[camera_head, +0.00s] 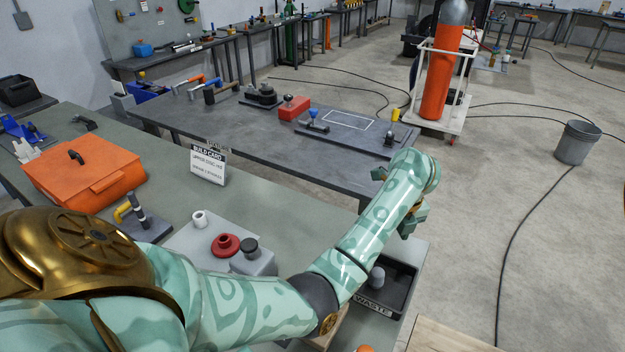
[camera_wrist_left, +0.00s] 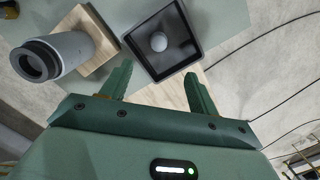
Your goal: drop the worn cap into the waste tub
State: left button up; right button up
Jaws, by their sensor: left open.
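The waste tub (camera_head: 402,296) is a black open tray with a "WASTE" label, at the right end of the bench. It also shows in the left wrist view (camera_wrist_left: 192,62). A small grey rounded cap (camera_head: 376,277), likely the worn cap, is inside the tub's walls; the wrist view shows its pale round top (camera_wrist_left: 159,42). My left gripper (camera_head: 396,198) is above the tub. Its two green fingers (camera_wrist_left: 158,88) are spread with nothing between them. My right gripper is out of view.
A grey hollow cylinder (camera_wrist_left: 58,54) on a wooden block (camera_wrist_left: 97,52) stands beside the tub. A red flanged part (camera_head: 226,246), white ring (camera_head: 199,219) and black-knobbed part (camera_head: 250,247) are left of my forearm. An orange box (camera_head: 85,170) sits farther left.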

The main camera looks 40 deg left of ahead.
pick_arm(q)
jog(key=r, duration=0.1)
jog(key=r+p, duration=0.1)
jog(key=r, duration=0.1)
jog(key=r+p, duration=0.1)
jog(key=r, duration=0.1)
jog(key=shift+s+d, duration=0.15)
jog(key=shift+d, duration=0.15)
jog(key=shift+f, duration=0.1)
